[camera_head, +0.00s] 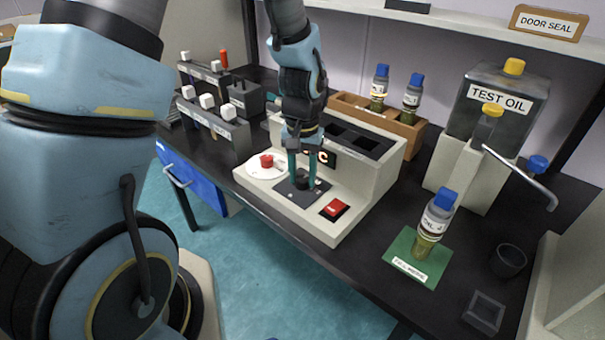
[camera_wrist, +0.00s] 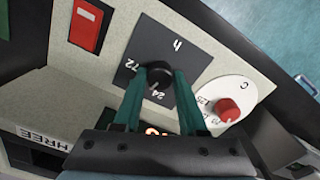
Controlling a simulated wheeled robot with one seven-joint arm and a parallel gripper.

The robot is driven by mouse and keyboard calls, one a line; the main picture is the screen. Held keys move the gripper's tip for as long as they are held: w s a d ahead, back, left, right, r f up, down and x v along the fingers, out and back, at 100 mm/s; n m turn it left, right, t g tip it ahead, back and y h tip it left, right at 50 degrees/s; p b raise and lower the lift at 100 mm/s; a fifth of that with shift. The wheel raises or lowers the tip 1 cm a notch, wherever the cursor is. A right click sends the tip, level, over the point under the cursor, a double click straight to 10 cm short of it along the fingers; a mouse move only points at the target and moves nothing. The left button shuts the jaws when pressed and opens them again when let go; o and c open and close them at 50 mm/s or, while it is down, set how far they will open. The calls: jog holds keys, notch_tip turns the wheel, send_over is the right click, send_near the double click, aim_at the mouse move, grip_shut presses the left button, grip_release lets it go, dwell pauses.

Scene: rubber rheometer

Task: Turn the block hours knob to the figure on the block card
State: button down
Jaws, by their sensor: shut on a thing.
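The block hours knob (camera_wrist: 158,76) is a small black knob on a dark square plate (camera_wrist: 191,61) marked "h", with the figures 72 and 24 readable in the wrist view. My gripper (camera_wrist: 156,80) is shut on this knob, one green finger on each side. In the head view my gripper (camera_head: 302,183) comes down from above onto the knob on the front panel of the cream block heater (camera_head: 345,205). The knob's pointer and the plate's other figures are hard to make out. I cannot pick out the block card.
A red knob on a white dial (camera_head: 265,164) is left of the plate, and a red switch (camera_head: 335,208) is right of it. A bottle (camera_head: 436,222) stands on a green mat (camera_head: 401,262). A wooden rack (camera_head: 408,140) with bottles stands behind the heater.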

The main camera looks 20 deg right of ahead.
aim_at(303, 178)
jog(key=m+p, duration=0.1)
jog(key=m, duration=0.5)
jog(key=m+p, duration=0.2)
jog(key=m, duration=0.4)
dwell(0.5)
jog(key=shift+c, duration=2.3)
grip_release()
notch_tip(303, 178, up, 11)
jog(key=shift+f, duration=0.1)
